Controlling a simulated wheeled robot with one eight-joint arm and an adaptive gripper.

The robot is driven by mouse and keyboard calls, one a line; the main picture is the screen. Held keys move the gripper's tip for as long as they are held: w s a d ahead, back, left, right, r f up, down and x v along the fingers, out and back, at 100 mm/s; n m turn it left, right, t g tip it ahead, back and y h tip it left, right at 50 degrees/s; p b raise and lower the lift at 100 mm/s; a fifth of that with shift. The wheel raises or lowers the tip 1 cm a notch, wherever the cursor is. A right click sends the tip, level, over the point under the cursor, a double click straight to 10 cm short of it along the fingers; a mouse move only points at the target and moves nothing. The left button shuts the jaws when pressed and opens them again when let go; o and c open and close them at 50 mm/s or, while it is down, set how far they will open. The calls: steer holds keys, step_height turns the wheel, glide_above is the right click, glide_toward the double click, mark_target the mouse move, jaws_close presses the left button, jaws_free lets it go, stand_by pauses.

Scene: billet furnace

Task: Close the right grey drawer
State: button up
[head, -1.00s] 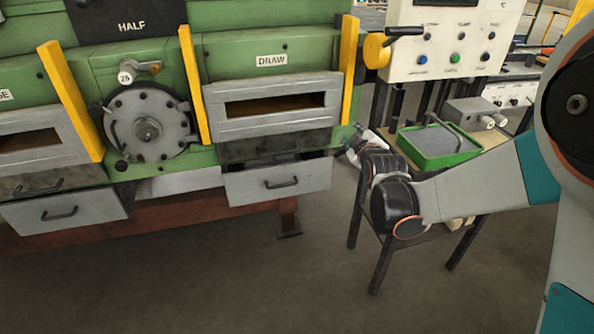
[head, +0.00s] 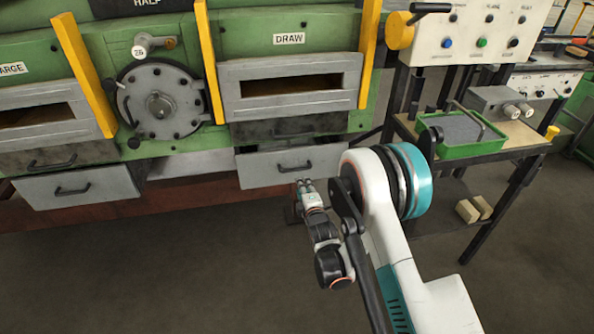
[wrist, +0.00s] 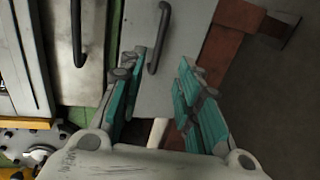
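The right grey drawer (head: 262,172) stands pulled out below the right furnace opening, its front set forward of the dark panel above. Its black bar handle (head: 294,167) shows in the head view. My gripper (head: 302,183) is just in front of and below the handle in that view; contact cannot be told. In the wrist view, the drawer front (wrist: 187,35) and its dark handle (wrist: 160,38) appear turned sideways. My gripper (wrist: 161,62) is open there, with teal-padded fingers apart and nothing held between them. The handle's end lies close to the left fingertip.
A left grey drawer (head: 100,185) is also pulled out. A round dial door (head: 160,103) sits between the openings. A side table with a green tray (head: 458,150) stands at the right. The floor (head: 200,270) in front is clear.

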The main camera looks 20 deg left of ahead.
mark_target(296, 170)
steer(key=shift+b+x, duration=0.4)
steer(key=shift+x, duration=6.25)
steer(key=shift+w+d+r, duration=0.1)
steer(key=shift+c, duration=0.5)
jaws_close()
